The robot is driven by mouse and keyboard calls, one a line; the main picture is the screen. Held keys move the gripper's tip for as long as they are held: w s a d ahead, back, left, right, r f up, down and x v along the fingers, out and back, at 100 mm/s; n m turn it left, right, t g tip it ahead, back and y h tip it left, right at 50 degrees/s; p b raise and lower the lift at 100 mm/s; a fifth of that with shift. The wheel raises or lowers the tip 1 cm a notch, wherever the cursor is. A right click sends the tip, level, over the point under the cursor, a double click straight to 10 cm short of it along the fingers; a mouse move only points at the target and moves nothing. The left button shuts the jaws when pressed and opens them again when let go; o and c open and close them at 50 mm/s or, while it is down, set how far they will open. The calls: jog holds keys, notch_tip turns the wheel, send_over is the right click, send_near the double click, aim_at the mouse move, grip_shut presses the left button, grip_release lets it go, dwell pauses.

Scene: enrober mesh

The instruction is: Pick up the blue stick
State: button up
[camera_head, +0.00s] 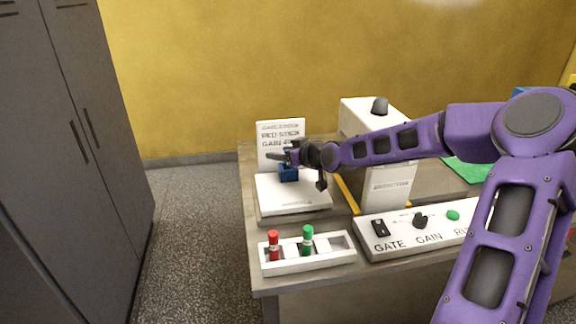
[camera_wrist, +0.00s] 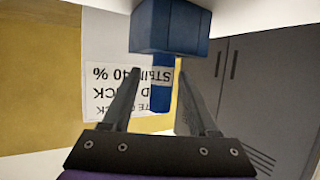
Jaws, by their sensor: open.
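A blue stick (camera_wrist: 160,98) with a pale band shows in the wrist view, joined to or set in a blue block (camera_wrist: 168,27). The wrist picture is upside down, so the stick rises from the block. My gripper (camera_wrist: 158,74) is open, with one finger on each side of the stick and a gap to each. In the head view the blue block (camera_head: 288,174) sits on a white platform (camera_head: 300,200). My gripper (camera_head: 284,157) is just above the block there, and it mostly hides the stick.
A white rack (camera_head: 325,262) holds a red stick (camera_head: 273,244) and a green stick (camera_head: 307,240) at the front. A white sign (camera_head: 280,132) stands behind the platform. A control panel (camera_head: 400,245) and a white machine (camera_head: 365,122) are to the right. Grey lockers (camera_head: 90,180) stand left.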

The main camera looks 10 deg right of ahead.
grip_shut()
jog(key=shift+r, duration=0.1)
